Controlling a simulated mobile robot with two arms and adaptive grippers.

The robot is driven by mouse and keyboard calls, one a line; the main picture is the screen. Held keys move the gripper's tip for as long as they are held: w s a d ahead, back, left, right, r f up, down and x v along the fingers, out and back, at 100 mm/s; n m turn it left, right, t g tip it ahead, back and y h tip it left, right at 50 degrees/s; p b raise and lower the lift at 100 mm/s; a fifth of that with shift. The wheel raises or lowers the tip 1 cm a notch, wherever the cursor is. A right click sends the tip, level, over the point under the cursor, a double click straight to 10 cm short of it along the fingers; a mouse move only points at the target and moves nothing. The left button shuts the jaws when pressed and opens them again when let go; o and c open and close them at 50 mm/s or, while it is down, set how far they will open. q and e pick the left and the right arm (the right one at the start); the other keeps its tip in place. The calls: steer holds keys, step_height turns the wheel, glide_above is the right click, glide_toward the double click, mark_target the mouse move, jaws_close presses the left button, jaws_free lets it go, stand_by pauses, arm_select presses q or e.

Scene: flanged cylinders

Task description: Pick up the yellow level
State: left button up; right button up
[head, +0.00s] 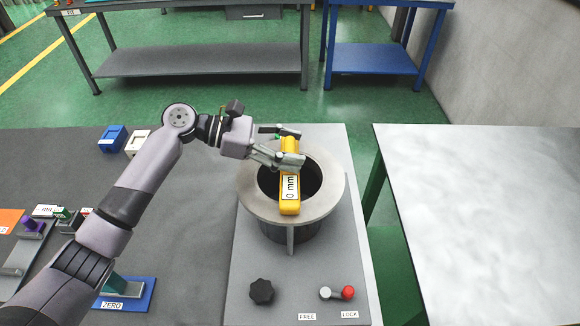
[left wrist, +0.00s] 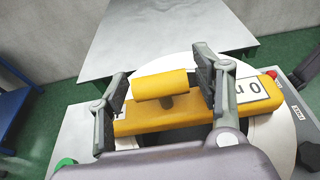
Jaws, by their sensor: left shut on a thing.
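The yellow level (head: 290,205) is a long yellow bar with a white "0 mm" label, lying across the opening of the flanged cylinder (head: 330,180). I cannot tell whether it touches the flange. My left gripper (head: 290,159) is over the level and hides part of it. In the left wrist view, the level's body (left wrist: 190,112) shows below its raised yellow handle (left wrist: 160,84). My right gripper is not in view.
A black knob (head: 261,291) and a red-tipped lever (head: 347,292) by FREE and LOCK labels sit in front of the cylinder. A bare metal table (head: 480,200) stands right, across a gap. Blue and white blocks (head: 113,138) and other fixtures lie left.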

arm_select(q)
steer(key=shift+r, duration=0.1)
steer(key=c, duration=0.7)
steer(key=shift+r, duration=0.1)
step_height(320, 180, up, 20)
steer(key=b, duration=0.2)
steer(key=shift+b, duration=0.4)
